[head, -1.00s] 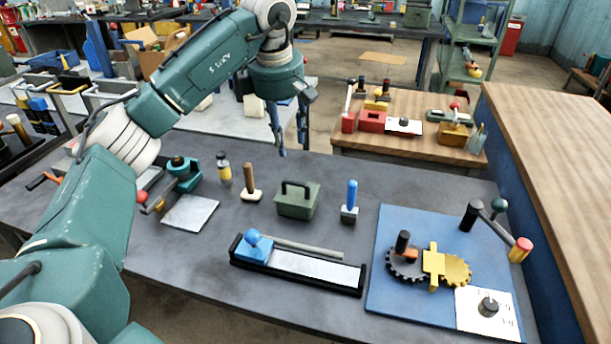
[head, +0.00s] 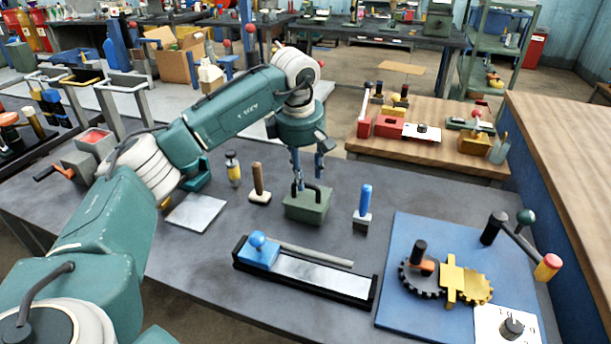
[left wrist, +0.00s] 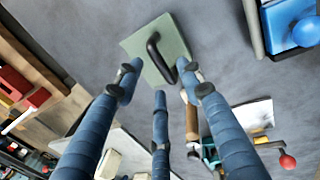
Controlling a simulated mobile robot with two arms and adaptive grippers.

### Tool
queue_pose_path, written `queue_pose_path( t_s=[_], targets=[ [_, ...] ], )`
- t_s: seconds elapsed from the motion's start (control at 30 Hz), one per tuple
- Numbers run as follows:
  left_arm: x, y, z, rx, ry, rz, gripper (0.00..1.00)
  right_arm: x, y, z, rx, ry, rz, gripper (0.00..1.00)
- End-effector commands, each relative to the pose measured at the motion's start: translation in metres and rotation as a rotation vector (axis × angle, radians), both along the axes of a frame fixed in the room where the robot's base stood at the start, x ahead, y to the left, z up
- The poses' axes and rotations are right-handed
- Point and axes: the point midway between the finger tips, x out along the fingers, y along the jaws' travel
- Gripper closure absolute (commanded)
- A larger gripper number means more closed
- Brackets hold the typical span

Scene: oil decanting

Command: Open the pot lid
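A green box-shaped pot (head: 306,209) with a black arched handle (head: 317,190) on its flat top stands on the dark grey table. In the left wrist view its green top (left wrist: 138,44) and the handle (left wrist: 154,52) are just beyond my fingertips. My left gripper (head: 308,181) points down from above, at the handle. Its fingers are spread apart in the left wrist view (left wrist: 160,82), with the handle in the gap ahead of them. I cannot tell whether a finger touches the handle. My right gripper is not in view.
A wooden-handled tool (head: 259,185) stands left of the pot and a blue-handled one (head: 364,202) right of it. A black tray with a blue knob block (head: 258,252) lies in front. A blue board with gears (head: 405,315) is at the right.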

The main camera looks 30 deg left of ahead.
Motion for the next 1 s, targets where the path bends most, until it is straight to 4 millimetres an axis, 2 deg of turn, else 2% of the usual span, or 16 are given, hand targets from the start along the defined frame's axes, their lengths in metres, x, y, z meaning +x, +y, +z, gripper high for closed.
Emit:
queue_pose_path(
  t_s=[0.2, 0.5, 0.57, 0.7, 1.0],
  targets=[
    [0.004, 0.001, -0.020, 0.000, 0.000, 0.000, 0.62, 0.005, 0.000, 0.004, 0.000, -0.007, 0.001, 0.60],
    [0.005, 0.001, -0.022, 0.000, -0.001, 0.000, 0.62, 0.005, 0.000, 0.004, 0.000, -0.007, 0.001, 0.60],
    [0.005, 0.001, -0.022, 0.000, -0.001, 0.000, 0.72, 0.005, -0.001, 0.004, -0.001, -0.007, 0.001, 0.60],
    [0.005, 0.001, -0.022, -0.001, -0.001, 0.000, 1.00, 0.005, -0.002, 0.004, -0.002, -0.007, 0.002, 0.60],
    [0.005, 0.001, -0.021, -0.001, -0.001, 0.000, 1.00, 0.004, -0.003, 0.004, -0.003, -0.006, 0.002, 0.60]
  ],
)
